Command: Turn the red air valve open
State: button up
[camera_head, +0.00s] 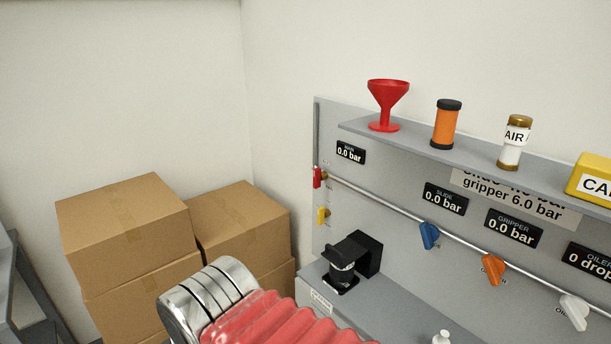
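The red air valve (318,178) is a small red handle at the left end of a thin metal pipe, by the left edge of a grey panel. It looks roughly upright, seen at a steep angle, so its exact turn is hard to tell. The main display (351,153) above and right of it reads 0.0 bar. A chrome and red ribbed part at the bottom centre appears to be my arm, well below the valve and apart from it in the picture. No gripper fingers show.
A yellow handle (323,215) sits just below the red valve. Blue (429,236), orange (492,269) and white (574,312) knobs follow rightward. A black device (358,262) stands on the lower ledge. Cardboard boxes (125,220) are stacked left. A red funnel (387,100) stands on the shelf.

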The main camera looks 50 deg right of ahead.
aim_at(318, 176)
jog(key=i, duration=0.85)
jog(key=z, duration=0.05)
